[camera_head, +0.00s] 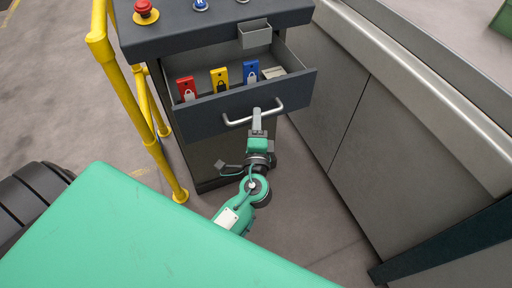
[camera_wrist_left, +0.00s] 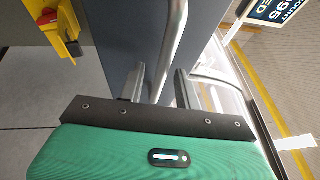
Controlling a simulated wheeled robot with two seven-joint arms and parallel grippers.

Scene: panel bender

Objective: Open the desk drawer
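The dark grey desk drawer (camera_head: 210,113) is pulled out from the desk (camera_head: 200,28), and its inside shows in the head view. Its light metal handle (camera_head: 238,121) runs across the front, and the handle (camera_wrist_left: 172,45) also shows in the left wrist view. My left gripper (camera_head: 257,112) is at the handle near its right part. In the left wrist view the fingers of my left gripper (camera_wrist_left: 160,88) stand apart on either side of the bar, with narrow gaps visible. My right gripper is not in view.
The drawer holds red (camera_head: 187,88), yellow (camera_head: 219,79) and blue (camera_head: 250,71) items. A red emergency button (camera_head: 144,8) tops the desk. Yellow railing (camera_head: 118,75) stands at the left. A grey machine (camera_head: 370,110) stands close at the right. Floor is clear below the drawer.

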